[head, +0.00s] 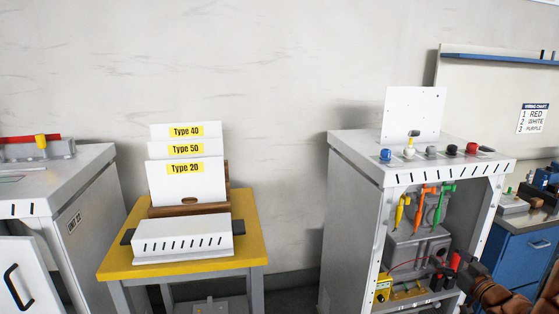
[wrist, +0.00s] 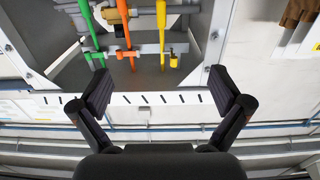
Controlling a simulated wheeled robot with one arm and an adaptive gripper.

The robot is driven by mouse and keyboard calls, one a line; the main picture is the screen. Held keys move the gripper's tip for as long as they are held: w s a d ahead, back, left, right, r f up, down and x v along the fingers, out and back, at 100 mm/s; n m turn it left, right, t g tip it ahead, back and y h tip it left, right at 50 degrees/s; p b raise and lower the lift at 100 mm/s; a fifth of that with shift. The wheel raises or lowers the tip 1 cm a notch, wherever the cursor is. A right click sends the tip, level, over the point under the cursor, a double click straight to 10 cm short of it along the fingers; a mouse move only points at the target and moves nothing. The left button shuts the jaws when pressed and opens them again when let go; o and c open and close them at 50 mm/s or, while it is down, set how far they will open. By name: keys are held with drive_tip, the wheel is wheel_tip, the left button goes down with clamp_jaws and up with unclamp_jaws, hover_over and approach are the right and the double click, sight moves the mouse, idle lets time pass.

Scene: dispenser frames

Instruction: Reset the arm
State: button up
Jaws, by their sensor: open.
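My gripper (wrist: 163,92) is open in the wrist view, with its two dark fingers wide apart and nothing between them. The wrist view looks upside down at the slotted front edge of a cabinet. Green (wrist: 88,22), orange (wrist: 124,25) and yellow (wrist: 161,18) handled tools hang beyond the fingers, apart from them. In the head view the same open grey cabinet (head: 350,190) stands at the right. A brown and dark jointed part at the lower right edge looks like my arm; the gripper's fingers are not clear there.
Colored knobs (head: 409,149) and an upright white plate (head: 413,114) top the cabinet. A yellow-topped table (head: 252,238) holds a white slotted box (head: 182,240) and panels labelled Type 40, 50 and 20 (head: 186,180). Another grey cabinet (head: 85,215) stands left. A blue workbench (head: 525,260) is far right.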

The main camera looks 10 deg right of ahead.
drive_tip(key=w+a+r+g+h, duration=0.3)
drive_tip(key=w+a+g+h, duration=0.1)
drive_tip(key=a+g, duration=0.25)
drive_tip(key=s+a+m+g, duration=0.2)
drive_tip(key=s+a+g, duration=0.3)
drive_tip(key=s+a, duration=0.5)
drive_tip(key=s+a+n+g+y+p, duration=0.1)
drive_tip(key=s+a+g+y, duration=0.3)
drive_tip(key=s+a, duration=2.3)
drive_tip(key=n+g, duration=0.1)
drive_tip(key=g, duration=0.3)
drive_tip(key=shift+s+r, duration=0.15)
drive_tip(key=shift+r, duration=0.25)
